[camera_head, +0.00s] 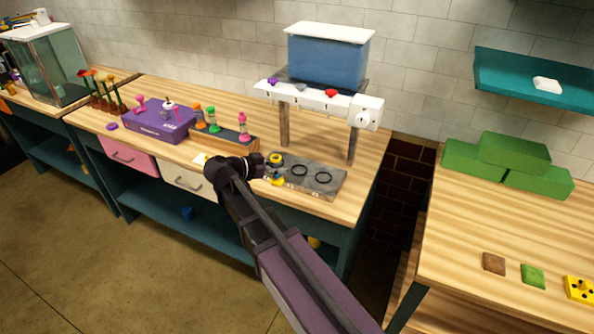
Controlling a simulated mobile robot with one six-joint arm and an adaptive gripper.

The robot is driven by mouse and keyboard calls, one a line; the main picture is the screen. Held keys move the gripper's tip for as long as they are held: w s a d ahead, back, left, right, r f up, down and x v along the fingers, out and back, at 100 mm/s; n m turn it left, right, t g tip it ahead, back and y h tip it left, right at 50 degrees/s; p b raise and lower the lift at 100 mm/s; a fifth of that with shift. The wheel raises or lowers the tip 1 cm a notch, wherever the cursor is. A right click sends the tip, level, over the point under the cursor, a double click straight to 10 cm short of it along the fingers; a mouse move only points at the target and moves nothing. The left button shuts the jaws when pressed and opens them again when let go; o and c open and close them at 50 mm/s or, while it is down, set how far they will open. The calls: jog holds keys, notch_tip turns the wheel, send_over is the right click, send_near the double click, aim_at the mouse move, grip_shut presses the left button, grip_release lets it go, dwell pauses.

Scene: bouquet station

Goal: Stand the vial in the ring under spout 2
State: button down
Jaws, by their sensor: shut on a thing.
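My gripper (268,168) is shut on a yellow vial (277,181), at the left end of a grey plate (310,187). The vial looks upright, with yellow ends above and below the fingers; its middle is mostly hidden. I cannot tell whether its base touches anything. Two dark rings show on the plate, a middle ring (299,170) and a right ring (324,177), both empty. The plate's left end is partly hidden by the gripper and vial. A white dispenser bar (312,98) with purple, grey and red markers stands above and behind the plate, under a blue tank (326,62).
A wooden rack (236,143) with green, orange and pink vials stands left of the plate. A purple box (160,122) is farther left. The dispenser's posts (352,140) rise behind the plate. Green blocks (510,160) lie on the right table, across a gap.

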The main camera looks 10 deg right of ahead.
jog(key=shift+f, duration=0.1)
jog(key=shift+s+d+f+b, duration=0.15)
jog(key=shift+d+f+b, duration=0.1)
jog(key=shift+b, duration=0.1)
jog(key=d+f+b, duration=0.1)
jog(key=s+d+f+b, duration=0.1)
jog(key=d, duration=0.1)
jog(key=shift+s+f, duration=0.1)
jog(key=shift+f, duration=0.05)
jog(key=w+d, duration=0.2)
jog(key=w, duration=0.2)
jog(key=w+d+f+b, duration=0.1)
jog(key=w, duration=0.4)
jog(key=w+d, duration=0.2)
jog(key=w, duration=0.2)
jog(key=shift+w+d+f+b, duration=0.2)
jog(key=shift+w+d+b, duration=0.1)
jog(key=shift+b, duration=0.05)
jog(key=shift+w, duration=0.1)
